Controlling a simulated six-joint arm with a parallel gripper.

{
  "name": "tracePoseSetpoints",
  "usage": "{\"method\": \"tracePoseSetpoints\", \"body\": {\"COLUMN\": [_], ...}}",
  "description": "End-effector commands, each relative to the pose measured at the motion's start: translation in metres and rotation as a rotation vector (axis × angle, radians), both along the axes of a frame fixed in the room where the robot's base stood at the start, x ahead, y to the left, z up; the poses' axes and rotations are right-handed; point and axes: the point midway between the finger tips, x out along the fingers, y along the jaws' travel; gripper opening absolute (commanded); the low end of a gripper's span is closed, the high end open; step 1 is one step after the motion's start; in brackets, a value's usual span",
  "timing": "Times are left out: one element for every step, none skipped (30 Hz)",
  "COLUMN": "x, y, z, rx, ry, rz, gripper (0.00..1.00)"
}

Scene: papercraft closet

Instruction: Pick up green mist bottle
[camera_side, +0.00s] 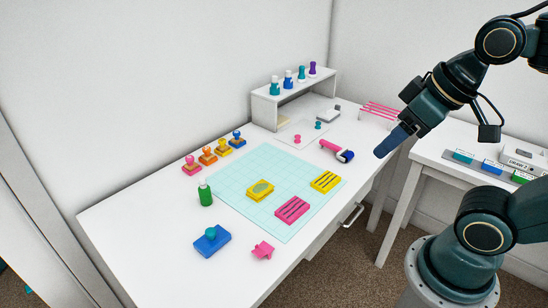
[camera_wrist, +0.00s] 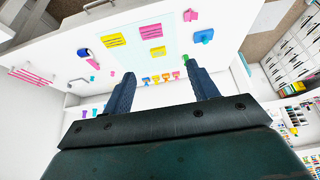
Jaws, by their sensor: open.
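The green mist bottle (camera_side: 205,193) stands upright on the white table, left of the pale cutting mat, in the side view. It has a light cap. In the wrist view, a small bit of the green bottle (camera_wrist: 186,58) shows just above the right fingertip, which may hide part of it. My gripper (camera_side: 386,149) hangs high near the right end of the table, far from the bottle. In the wrist view its two blue fingers (camera_wrist: 158,76) are apart with nothing between them.
A blue stamp (camera_side: 211,242) and a pink piece (camera_side: 263,250) lie in front of the bottle. Several stamps (camera_side: 209,156) stand behind it. The mat (camera_side: 244,175) holds yellow and pink blocks. A small shelf (camera_side: 265,108) carries several bottles. The table's left end is clear.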

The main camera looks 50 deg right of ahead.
Motion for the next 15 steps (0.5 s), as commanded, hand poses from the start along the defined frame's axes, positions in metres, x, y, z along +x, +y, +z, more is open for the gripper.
{"method": "tracePoseSetpoints", "body": {"x": [0.0,0.0,0.0,0.0,0.001,0.001,0.002,0.004,0.006,0.008,0.011,0.015,0.019,0.023,0.03], "y": [0.0,0.0,0.0,0.0,0.0,0.0,0.0,0.001,0.001,0.001,0.001,0.002,0.002,0.003,0.004], "z": [0.0,0.0,0.0,0.0,0.0,0.001,0.001,0.002,0.003,0.003,0.004,0.006,0.007,0.009,0.011], "rx": [0.0,0.0,0.0,0.0,0.0,0.0,-0.001,-0.001,-0.002,-0.004,-0.004,-0.007,-0.008,-0.009,-0.011], "ry": [0.0,0.0,0.0,0.0,0.0,0.0,0.001,0.001,0.003,0.004,0.006,0.008,0.01,0.011,0.014], "rz": [0.0,0.0,0.0,0.0,0.001,0.002,0.004,0.006,0.01,0.014,0.018,0.025,0.031,0.038,0.048], "gripper": [0.59,0.59,0.59,0.59,0.59,0.59,0.59,0.59,0.59,0.59,0.59,0.59,0.59,0.59,0.59]}}
